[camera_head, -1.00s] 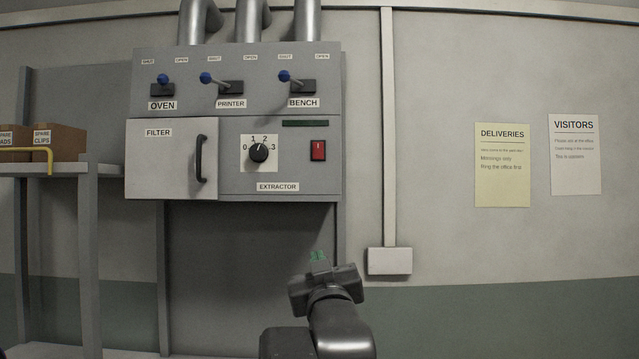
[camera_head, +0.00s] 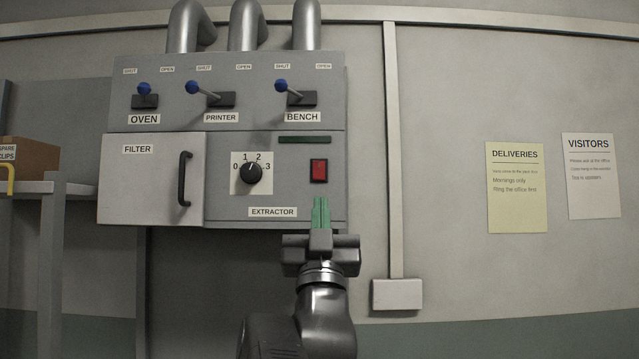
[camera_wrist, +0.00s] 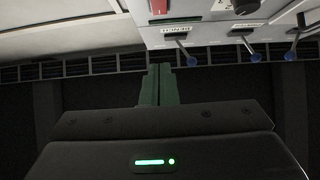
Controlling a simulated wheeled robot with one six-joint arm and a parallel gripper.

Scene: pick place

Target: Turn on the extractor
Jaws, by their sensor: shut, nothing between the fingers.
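The extractor panel (camera_head: 230,213) is a grey wall box. Its red rocker switch (camera_head: 319,171) sits at the right, under a dark, unlit strip (camera_head: 305,140). Left of the switch is a black dial (camera_head: 251,173) marked 0 to 3, its pointer near 2. My gripper (camera_head: 321,200) has green fingers, shut and empty, pointing up just below the red switch in the head view; I cannot tell whether they touch the panel. In the wrist view the closed fingers (camera_wrist: 159,72) show at the centre, and the red switch (camera_wrist: 158,7) is at the top edge.
Three blue-knobbed levers, OVEN (camera_head: 145,93), PRINTER (camera_head: 206,92) and BENCH (camera_head: 290,90), stick out above. A FILTER door (camera_head: 150,180) with a black handle (camera_head: 184,179) is at left. A shelf with a box (camera_head: 32,158) stands far left. The wall to the right is flat, with two notices.

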